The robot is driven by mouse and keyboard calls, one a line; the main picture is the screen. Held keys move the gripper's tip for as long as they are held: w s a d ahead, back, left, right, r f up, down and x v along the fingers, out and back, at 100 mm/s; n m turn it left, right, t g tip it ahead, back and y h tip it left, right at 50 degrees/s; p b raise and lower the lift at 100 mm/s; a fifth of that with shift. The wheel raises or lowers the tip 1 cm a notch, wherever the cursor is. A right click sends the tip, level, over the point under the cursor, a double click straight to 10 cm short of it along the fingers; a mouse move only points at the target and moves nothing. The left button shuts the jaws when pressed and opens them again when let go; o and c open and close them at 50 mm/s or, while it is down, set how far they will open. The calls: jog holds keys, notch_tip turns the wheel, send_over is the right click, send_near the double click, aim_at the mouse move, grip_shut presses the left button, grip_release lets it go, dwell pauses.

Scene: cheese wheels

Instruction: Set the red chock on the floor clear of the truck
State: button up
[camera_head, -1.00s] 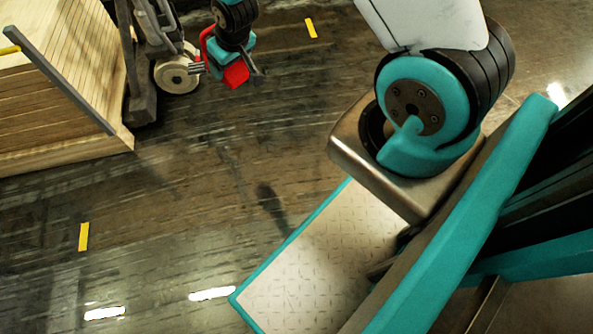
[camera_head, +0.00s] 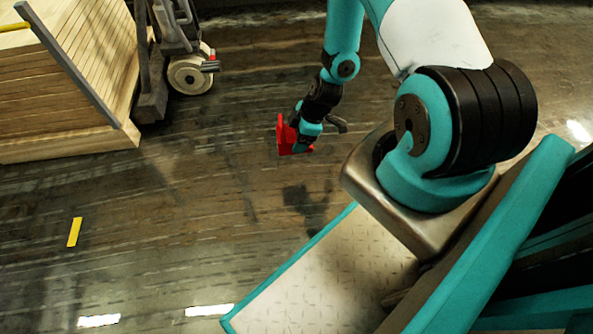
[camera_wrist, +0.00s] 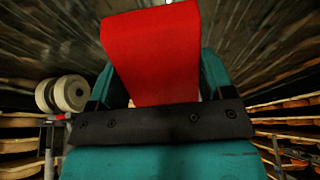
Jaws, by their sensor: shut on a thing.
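The red chock (camera_head: 284,136) is in my gripper (camera_head: 297,140), over the floor in the middle of the head view. It fills the upper middle of the wrist view (camera_wrist: 155,55), between the teal fingers, which are shut on it. The fingertips are partly hidden behind the chock. The truck (camera_head: 170,60) stands at the upper left of the head view, with a pale wheel (camera_head: 190,75) at its base. My gripper and the chock are to the right of the truck, with bare floor between. I cannot tell the exact height of the chock above the floor.
A wooden slatted stack (camera_head: 75,100) with a grey edge bar stands at the left, beside the truck. A yellow floor mark (camera_head: 74,232) lies at the lower left. The dark floor (camera_head: 180,190) between is clear. Shelves (camera_wrist: 290,130) show in the wrist view.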

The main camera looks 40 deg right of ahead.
notch_tip(320, 180, down, 16)
jog(key=b, duration=0.8)
